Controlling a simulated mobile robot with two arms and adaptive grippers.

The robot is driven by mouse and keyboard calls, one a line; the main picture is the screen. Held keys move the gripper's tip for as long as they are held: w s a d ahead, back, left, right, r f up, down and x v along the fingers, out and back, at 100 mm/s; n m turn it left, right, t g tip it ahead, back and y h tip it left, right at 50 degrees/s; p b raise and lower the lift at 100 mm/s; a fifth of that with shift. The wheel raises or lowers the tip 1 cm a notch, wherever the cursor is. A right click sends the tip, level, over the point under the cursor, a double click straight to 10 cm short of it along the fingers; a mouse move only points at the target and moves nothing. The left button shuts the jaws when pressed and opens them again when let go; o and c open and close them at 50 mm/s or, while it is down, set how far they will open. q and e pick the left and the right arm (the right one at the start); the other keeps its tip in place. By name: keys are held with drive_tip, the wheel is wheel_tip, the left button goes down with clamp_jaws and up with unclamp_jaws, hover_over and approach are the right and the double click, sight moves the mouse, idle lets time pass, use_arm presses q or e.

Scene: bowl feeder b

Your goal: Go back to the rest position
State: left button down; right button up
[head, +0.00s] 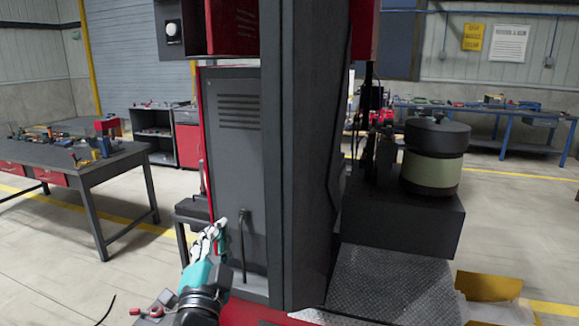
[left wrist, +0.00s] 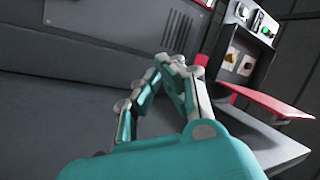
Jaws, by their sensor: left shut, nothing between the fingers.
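My left gripper (head: 216,232) is teal and grey, low in the head view left of centre. It points up toward the grey cabinet door of a tall machine (head: 238,150). In the left wrist view its fingers (left wrist: 172,62) come together at the tips, shut with nothing between them. A grey panel fills much of the view behind them. I cannot tell the exact gap between the fingertips and the panel. My right gripper does not show in either view.
A dark post (head: 305,150) stands in the middle. A round bowl feeder (head: 432,172) sits on a black block at the right, with a yellow box (head: 488,284) below. A workbench (head: 75,158) stands at the left. Open floor (head: 60,265) lies at the lower left. A control panel (left wrist: 243,55) is at upper right.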

use_arm(q)
drive_tip(key=s+a+f+n+g+y, duration=0.1)
drive_tip(key=s+a+f+n+g, duration=0.2)
drive_tip(key=f, duration=0.5)
drive_tip(key=s+a+f+n+g, duration=0.1)
drive_tip(key=s+f+g, duration=0.25)
drive_tip(key=f, duration=0.45)
drive_tip(key=s+a+f+n+g+y, duration=0.1)
drive_tip(key=s+a+f+n+g, duration=0.2)
drive_tip(key=f, duration=0.5)
drive_tip(key=s+f+n+g+h, duration=0.1)
drive_tip(key=s+f+g, duration=0.4)
drive_tip(key=s, duration=0.6)
drive_tip(key=s+f+g+h, duration=0.1)
drive_tip(key=s+f+g, duration=0.2)
drive_tip(key=s+f, duration=0.6)
drive_tip(key=s+f+g, duration=0.1)
drive_tip(key=s+f, duration=0.2)
drive_tip(key=f, duration=1)
drive_tip(key=s+f+g, duration=0.1)
drive_tip(key=s+f, duration=0.1)
drive_tip(key=f, duration=1.2)
drive_tip(key=s+a+f, duration=0.3)
drive_tip(key=s+f, duration=1)
drive_tip(key=s, duration=0.2)
drive_tip(key=shift+s+a+f+g, duration=0.15)
drive_tip(key=shift+s+a+g, duration=0.1)
drive_tip(key=shift+g, duration=0.1)
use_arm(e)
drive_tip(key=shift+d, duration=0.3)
